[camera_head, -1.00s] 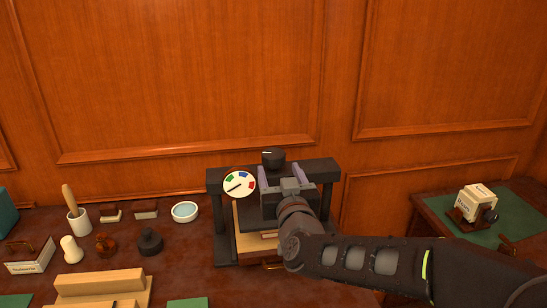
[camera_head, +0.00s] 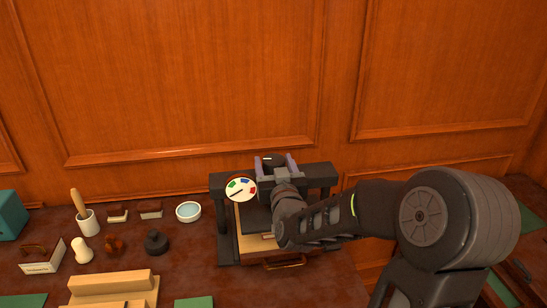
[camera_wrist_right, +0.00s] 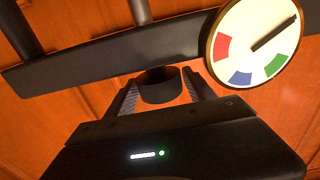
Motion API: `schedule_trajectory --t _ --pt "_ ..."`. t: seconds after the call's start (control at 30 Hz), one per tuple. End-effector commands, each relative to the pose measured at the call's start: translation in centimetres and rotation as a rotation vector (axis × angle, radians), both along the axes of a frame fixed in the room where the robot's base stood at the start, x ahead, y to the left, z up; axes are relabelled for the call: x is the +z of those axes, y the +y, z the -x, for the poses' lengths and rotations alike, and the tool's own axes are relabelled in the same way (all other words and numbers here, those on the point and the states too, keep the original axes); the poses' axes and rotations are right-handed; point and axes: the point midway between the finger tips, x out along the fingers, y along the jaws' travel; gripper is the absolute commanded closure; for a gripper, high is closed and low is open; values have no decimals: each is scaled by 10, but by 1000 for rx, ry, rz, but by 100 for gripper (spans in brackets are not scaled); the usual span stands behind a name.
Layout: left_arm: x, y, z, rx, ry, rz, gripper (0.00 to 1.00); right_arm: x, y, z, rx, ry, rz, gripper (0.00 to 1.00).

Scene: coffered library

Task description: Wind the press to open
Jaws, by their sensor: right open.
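The press has a black frame with a crossbar (camera_head: 318,172), a wooden bed and a platen below. A round black knob (camera_head: 268,159) stands on top of the crossbar. A white dial (camera_head: 241,189) with red, blue and green sectors sits at the press's left front; its needle points to the bare white part, away from the colours. The dial also shows in the right wrist view (camera_wrist_right: 250,42). My right gripper (camera_head: 275,164) is open, with one finger on each side of the knob (camera_wrist_right: 159,87); contact cannot be told. My left gripper is out of view.
Left of the press stand a white bowl (camera_head: 188,211), a dark round stamp (camera_head: 155,241), a mortar with pestle (camera_head: 88,220) and wooden steps (camera_head: 110,285). A wood-panelled wall (camera_head: 200,80) rises close behind. My right arm covers part of the right side.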

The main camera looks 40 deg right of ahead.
Motion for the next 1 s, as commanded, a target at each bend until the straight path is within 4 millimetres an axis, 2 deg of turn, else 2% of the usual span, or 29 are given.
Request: schedule_trajectory --t 0.37,1.0 --pt "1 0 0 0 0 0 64 0 -4 -6 0 1 0 37" --pt "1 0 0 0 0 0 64 0 -3 -6 0 0 0 87"
